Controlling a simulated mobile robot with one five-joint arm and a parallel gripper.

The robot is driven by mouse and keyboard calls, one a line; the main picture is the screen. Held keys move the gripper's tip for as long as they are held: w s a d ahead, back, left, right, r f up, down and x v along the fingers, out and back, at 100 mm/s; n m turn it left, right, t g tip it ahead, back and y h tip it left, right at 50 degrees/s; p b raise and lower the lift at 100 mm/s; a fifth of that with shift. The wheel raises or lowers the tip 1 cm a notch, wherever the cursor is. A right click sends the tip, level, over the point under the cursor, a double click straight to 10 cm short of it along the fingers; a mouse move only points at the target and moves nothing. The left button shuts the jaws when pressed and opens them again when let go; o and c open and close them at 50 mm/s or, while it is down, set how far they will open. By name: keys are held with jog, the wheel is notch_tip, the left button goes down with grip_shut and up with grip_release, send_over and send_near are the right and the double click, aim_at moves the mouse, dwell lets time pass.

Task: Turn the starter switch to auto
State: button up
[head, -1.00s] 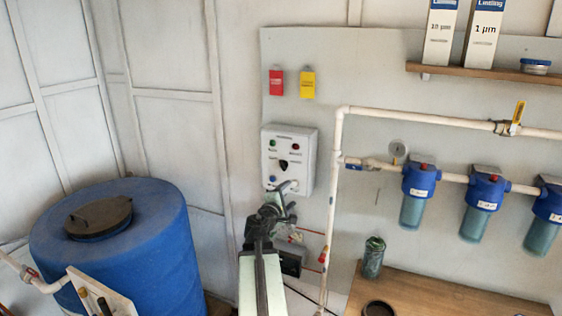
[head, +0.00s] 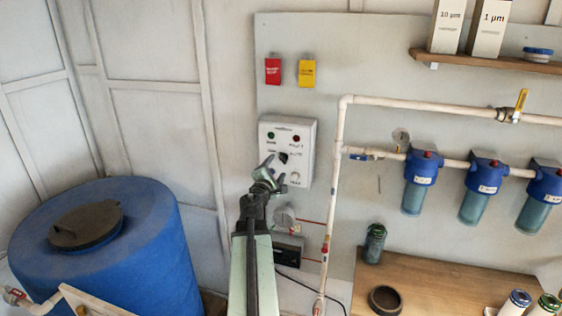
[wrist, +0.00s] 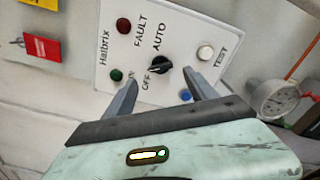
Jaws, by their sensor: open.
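The starter box (head: 306,145) is a white panel on the wall, marked FAULT, AUTO, OFF and TEST. Its black rotary switch (head: 283,157) sits mid-panel and shows clearly in the wrist view (wrist: 157,72), between the AUTO and OFF labels. I cannot tell exactly which way its pointer sits. My gripper (head: 266,170) is in front of the lower left of the box. In the wrist view my gripper (wrist: 166,80) is open and empty, its two fingers spread on either side of the switch's lower end. I cannot tell whether they touch it.
The panel also has a red lamp (wrist: 123,25), a green lamp (wrist: 116,74), a white button (wrist: 205,52) and a blue button (wrist: 185,95). A white pipe (head: 336,190) runs down right of the box; a blue tank (head: 150,240) stands left.

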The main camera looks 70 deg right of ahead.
aim_at(282, 160)
jog(key=d, duration=0.6)
jog(key=shift+w+d, duration=0.15)
jog(key=shift+d, duration=0.1)
jog(key=c, duration=1.4)
jog(key=shift+m, duration=0.4)
jog(key=m, duration=0.5)
jog(key=shift+a+f, duration=0.1)
jog(key=m, duration=0.6)
jog(key=shift+m, duration=0.3)
